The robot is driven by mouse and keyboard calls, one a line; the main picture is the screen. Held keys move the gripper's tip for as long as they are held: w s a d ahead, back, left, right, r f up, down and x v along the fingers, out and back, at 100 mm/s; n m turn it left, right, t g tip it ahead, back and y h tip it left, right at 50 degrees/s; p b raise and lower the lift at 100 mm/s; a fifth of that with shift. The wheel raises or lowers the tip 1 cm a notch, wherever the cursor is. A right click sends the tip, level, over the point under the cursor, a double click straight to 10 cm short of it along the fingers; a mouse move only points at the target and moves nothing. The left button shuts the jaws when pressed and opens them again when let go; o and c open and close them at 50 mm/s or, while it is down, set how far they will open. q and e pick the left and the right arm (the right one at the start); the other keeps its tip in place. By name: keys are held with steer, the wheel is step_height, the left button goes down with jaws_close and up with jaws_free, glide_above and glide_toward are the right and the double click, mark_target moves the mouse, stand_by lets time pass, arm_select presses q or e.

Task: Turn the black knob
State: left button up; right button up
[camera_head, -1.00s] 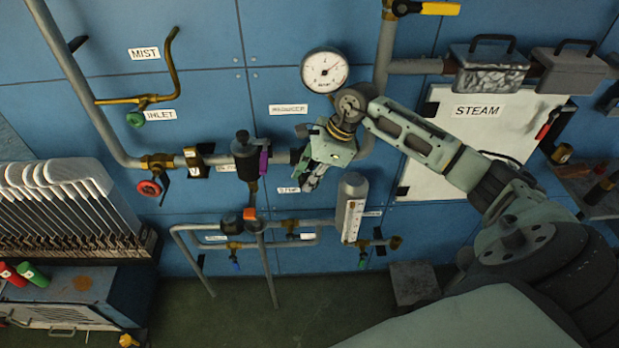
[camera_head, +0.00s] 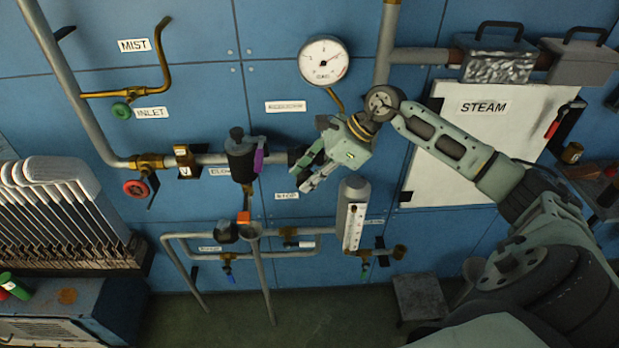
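A dark fitting (camera_head: 295,157) on the same pipe is partly hidden by that gripper. I cannot tell for sure which black part is the knob. My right gripper (camera_head: 299,180) is in front of the wall below the gauge, its fingers pointing down and left. The fingers look apart, with nothing seen between them. Whether it touches the fitting is unclear. My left gripper is not in view.
A round gauge (camera_head: 324,62) is above the gripper. A flow tube (camera_head: 353,220) stands below right. A white STEAM panel (camera_head: 470,160) is behind my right arm. A red valve wheel (camera_head: 136,188) and a rack of flat metal boards (camera_head: 60,210) are at left.

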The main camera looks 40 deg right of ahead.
steer(key=shift+o, duration=1.2)
steer(key=v, duration=1.2)
steer(key=shift+f, duration=0.15)
